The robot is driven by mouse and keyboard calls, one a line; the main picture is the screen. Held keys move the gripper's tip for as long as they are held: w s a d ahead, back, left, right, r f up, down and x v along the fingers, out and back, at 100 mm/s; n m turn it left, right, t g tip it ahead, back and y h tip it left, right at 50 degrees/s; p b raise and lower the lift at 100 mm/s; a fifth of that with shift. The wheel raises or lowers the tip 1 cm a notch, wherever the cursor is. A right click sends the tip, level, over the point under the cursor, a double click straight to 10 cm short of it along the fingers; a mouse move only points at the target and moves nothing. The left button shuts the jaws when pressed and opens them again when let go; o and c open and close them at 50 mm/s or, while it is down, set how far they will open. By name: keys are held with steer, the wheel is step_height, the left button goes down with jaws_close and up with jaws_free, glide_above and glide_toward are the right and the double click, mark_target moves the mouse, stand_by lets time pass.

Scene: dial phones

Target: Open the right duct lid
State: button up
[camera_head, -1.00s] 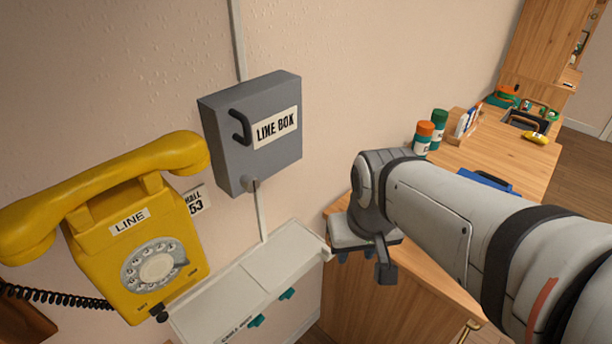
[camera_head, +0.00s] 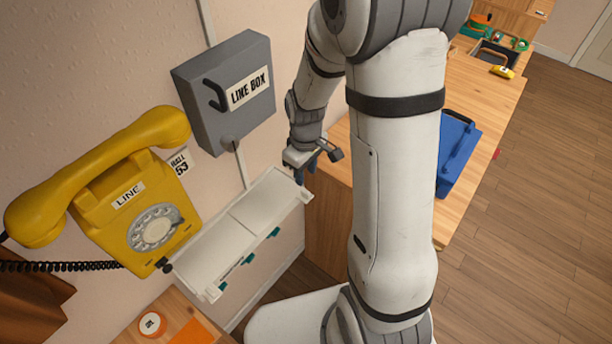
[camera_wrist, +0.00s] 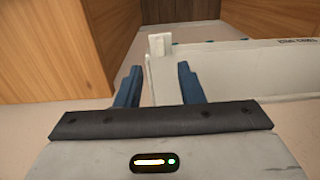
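The white duct (camera_head: 204,284) runs along the wall below the line box, with two flat lids side by side on top. The right lid (camera_head: 268,200) lies flat and closed, as does the left lid (camera_head: 210,245). Teal tabs (camera_head: 274,232) show on the front. My gripper (camera_head: 311,170) points down just beyond the duct's right end. In the wrist view, its two blue fingers (camera_wrist: 158,78) are spread apart, with a white end piece of the duct (camera_wrist: 160,45) showing in the gap. I cannot tell whether they touch it.
A yellow dial phone (camera_head: 125,200) hangs at left, and a grey line box (camera_head: 222,95) above the duct. A wooden counter (camera_head: 490,105) with a blue case (camera_head: 456,150) stands at right. A wooden surface with an orange-lidded jar (camera_head: 152,323) is at the lower left.

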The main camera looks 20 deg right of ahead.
mark_target(305, 191)
steer(key=shift+f+p, duration=0.3)
steer(key=shift+f, duration=3.65)
steer(key=shift+c, duration=0.3)
jaws_close()
